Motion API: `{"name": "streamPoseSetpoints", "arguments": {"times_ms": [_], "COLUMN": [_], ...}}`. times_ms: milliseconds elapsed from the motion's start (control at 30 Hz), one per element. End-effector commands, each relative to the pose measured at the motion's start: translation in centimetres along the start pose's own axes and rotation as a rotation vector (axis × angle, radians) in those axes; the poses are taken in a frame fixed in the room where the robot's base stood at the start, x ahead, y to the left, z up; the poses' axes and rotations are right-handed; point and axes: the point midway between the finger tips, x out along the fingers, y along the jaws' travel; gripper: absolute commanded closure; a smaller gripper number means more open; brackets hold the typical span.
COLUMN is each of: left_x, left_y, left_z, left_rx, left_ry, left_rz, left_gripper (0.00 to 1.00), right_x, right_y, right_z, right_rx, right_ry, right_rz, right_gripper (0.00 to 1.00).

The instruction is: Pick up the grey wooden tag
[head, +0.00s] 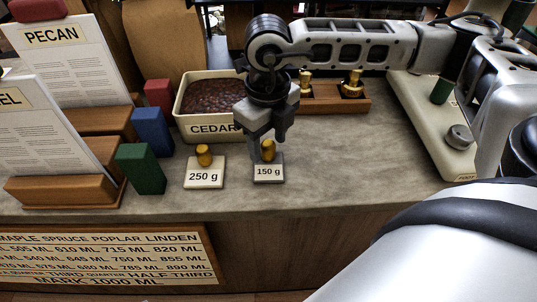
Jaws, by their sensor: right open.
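I cannot make out a grey wooden tag for certain. Coloured blocks stand at the left of the counter: red (159,99), blue (152,131) and green (140,169). My right gripper (267,142) points down in front of the cream CEDAR bin (205,128). It is open, over a brass weight (267,152) at the "150 g" card (268,172). The gripper partly hides that weight and the bin's right side. I cannot tell whether the fingers touch the weight. My left gripper is out of view.
Another brass weight (204,155) sits at the "250 g" card (204,179). A wooden block (321,100) with brass weights stands behind my gripper. Wooden stands hold PECAN (70,70) and other sheets at left. The counter (340,165) is clear right of the cards.

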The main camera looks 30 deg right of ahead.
Motion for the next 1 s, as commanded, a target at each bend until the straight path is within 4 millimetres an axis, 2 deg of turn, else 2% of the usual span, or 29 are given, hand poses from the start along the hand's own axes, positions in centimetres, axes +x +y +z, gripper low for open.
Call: {"name": "streamPoseSetpoints", "arguments": {"times_ms": [133,333,367,533,567,867,1000], "left_x": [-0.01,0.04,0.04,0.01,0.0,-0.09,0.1], "left_y": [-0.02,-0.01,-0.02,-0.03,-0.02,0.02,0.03], "left_z": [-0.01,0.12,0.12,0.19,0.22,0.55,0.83], "left_rx": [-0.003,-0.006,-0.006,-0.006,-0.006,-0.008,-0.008], "left_ry": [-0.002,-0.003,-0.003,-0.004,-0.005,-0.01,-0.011], "left_rz": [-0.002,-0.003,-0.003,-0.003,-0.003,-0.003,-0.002], "left_gripper": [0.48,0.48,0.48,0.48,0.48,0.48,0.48], "right_x": [1.17,1.28,1.28,1.25,1.24,1.11,0.37], "right_y": [0.02,0.01,0.01,0.01,0.01,0.01,0.01], "right_z": [-0.01,0.01,0.01,0.02,0.02,0.06,0.1], "right_rx": [-0.001,-0.001,-0.001,-0.001,-0.001,-0.001,-0.001], "right_ry": [0.001,0.0,0.0,0.0,0.0,-0.002,-0.004], "right_rz": [0.0,0.0,0.0,0.0,0.0,0.0,0.0], "right_gripper": [0.48,0.48,0.51,0.98,1.0,1.0,1.0]}}
